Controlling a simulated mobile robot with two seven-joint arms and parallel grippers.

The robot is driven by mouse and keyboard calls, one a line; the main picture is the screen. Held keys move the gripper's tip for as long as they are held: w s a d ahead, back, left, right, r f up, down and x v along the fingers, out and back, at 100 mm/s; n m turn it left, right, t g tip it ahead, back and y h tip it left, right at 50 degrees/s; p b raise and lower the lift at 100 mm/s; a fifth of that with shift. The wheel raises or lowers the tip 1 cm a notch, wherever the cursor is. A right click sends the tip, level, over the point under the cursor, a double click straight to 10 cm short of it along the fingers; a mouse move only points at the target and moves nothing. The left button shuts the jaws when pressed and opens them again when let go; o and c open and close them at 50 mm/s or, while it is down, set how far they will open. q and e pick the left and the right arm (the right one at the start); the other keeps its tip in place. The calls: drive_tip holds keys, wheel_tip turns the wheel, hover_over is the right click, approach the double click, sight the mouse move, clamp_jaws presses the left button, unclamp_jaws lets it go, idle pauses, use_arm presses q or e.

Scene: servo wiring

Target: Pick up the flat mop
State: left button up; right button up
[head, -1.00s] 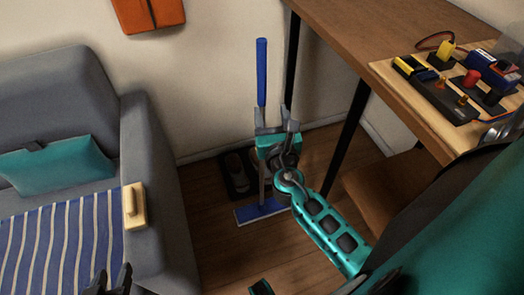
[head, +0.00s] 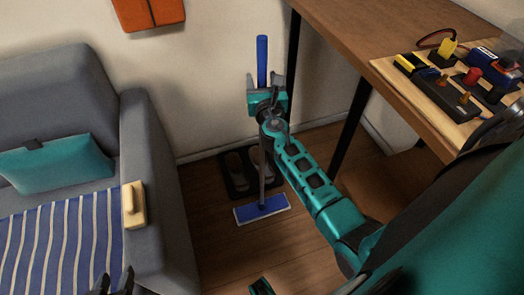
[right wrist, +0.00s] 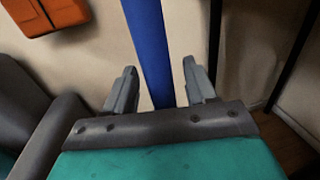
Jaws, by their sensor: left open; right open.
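The flat mop stands upright on the floor, its blue handle grip (head: 262,60) rising in front of the wall and its flat blue head (head: 262,209) resting on the wood. My right gripper (head: 266,82) is at the lower part of the blue grip and hides part of the pole. In the right wrist view the blue grip (right wrist: 150,45) passes between the two grey fingers of the open right gripper (right wrist: 160,68), with a gap visible on each side. My left gripper (head: 115,280) shows only as dark fingertips at the bottom edge, open, far from the mop.
A grey sofa (head: 150,215) with a striped blanket stands at the left. A wooden table (head: 345,35) with a component board (head: 435,95) is at the right, its dark leg close beside the mop. Dark slippers on a mat (head: 237,185) lie behind the mop.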

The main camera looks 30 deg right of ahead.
drive_tip(key=shift+c, duration=1.1)
clamp_jaws()
use_arm(q)
drive_tip(key=shift+w+d+r, duration=0.1)
drive_tip(key=shift+w+r, duration=0.05)
drive_tip(key=shift+r, duration=0.05)
use_arm(e)
drive_tip(key=shift+r, duration=0.1)
use_arm(q)
drive_tip(key=shift+r, duration=0.1)
use_arm(e)
drive_tip(key=shift+r, duration=0.15)
